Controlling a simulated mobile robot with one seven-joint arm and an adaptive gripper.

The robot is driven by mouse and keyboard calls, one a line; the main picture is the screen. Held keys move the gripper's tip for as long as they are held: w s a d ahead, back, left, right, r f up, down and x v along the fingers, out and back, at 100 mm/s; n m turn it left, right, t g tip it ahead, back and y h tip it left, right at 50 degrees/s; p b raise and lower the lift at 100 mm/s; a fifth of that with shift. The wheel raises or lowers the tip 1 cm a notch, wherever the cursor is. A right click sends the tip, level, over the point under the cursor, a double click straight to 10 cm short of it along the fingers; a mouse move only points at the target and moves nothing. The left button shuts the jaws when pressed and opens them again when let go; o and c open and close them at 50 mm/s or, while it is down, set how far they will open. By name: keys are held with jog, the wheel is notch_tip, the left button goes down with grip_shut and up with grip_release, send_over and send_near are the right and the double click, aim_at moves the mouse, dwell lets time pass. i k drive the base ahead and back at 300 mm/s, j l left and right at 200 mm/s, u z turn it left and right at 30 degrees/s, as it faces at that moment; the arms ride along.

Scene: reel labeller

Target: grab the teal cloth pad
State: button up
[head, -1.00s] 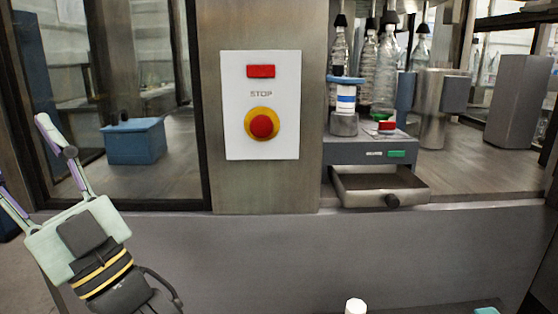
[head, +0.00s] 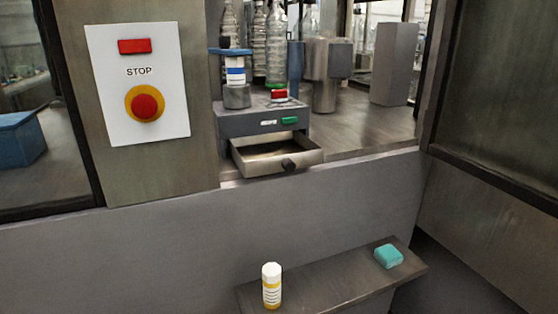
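The teal cloth pad (head: 388,256) lies near the right end of a dark shelf (head: 335,283) that sticks out low on the machine's front, at the lower right of the head view. It looks like a small, thick, rounded block with nothing on top of it. My gripper is outside the current view, so its opening and its distance from the pad cannot be seen.
A white and yellow bottle (head: 271,286) stands upright on the shelf, left of the pad. Above, a grey labeller unit (head: 262,122) has its drawer (head: 277,153) pulled open. A stop panel (head: 138,84) is at upper left. The shelf between bottle and pad is clear.

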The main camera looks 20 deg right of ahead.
aim_at(388, 256)
jog(key=z, duration=1.3)
